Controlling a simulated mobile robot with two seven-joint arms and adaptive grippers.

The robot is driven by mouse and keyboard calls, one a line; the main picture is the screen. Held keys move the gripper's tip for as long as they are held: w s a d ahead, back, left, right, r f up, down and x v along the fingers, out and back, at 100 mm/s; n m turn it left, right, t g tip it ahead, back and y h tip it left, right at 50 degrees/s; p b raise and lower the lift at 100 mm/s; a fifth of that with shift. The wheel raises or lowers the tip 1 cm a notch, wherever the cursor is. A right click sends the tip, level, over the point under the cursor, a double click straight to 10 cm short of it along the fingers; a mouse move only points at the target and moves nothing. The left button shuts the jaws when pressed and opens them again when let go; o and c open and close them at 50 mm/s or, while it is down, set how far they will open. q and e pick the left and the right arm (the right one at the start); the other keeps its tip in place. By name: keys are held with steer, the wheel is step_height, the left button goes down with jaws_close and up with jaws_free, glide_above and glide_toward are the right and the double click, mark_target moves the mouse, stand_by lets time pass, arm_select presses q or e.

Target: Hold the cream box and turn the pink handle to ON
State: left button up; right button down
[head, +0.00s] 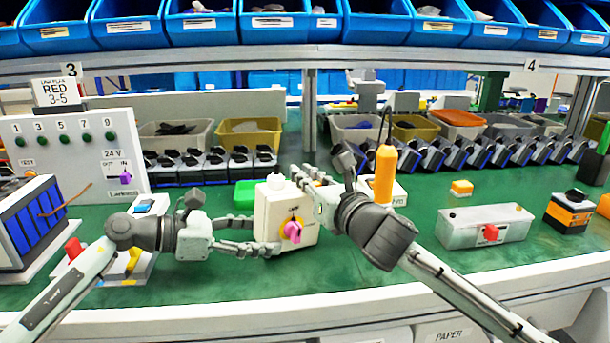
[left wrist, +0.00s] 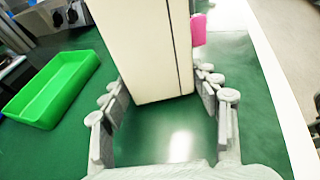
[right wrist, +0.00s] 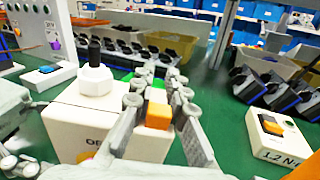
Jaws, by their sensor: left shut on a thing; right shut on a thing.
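The cream box (head: 272,211) stands on the green bench, with a pink handle (head: 292,231) on a yellow disc on its front. The handle sits at a slant; its label is too small to read. My left gripper (head: 279,246) is shut on the lower part of the box, its fingers on either side in the left wrist view (left wrist: 165,112). The pink handle shows beside the box there (left wrist: 198,28). My right gripper (head: 318,187) is at the box's upper right, its fingers closed around a small orange block (right wrist: 158,115). Whether that block is fixed to the box is hidden.
A green tray (left wrist: 55,88) lies beside the box. An orange-handled tool (head: 385,175) hangs behind my right gripper. A grey box with a red knob (head: 484,229) stands at right, a panel with lamps (head: 75,152) at left. The bench front is clear.

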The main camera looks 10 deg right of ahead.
stand_by(0.4)
steer(key=shift+r, duration=0.5)
steer(key=shift+d+f, duration=0.1)
steer(key=shift+w+d+f+m, duration=0.15)
steer(key=shift+d+m, duration=0.1)
steer(key=shift+m, duration=0.15)
stand_by(0.8)
steer(key=c, duration=1.4)
jaws_free()
steer(key=shift+c, duration=0.2)
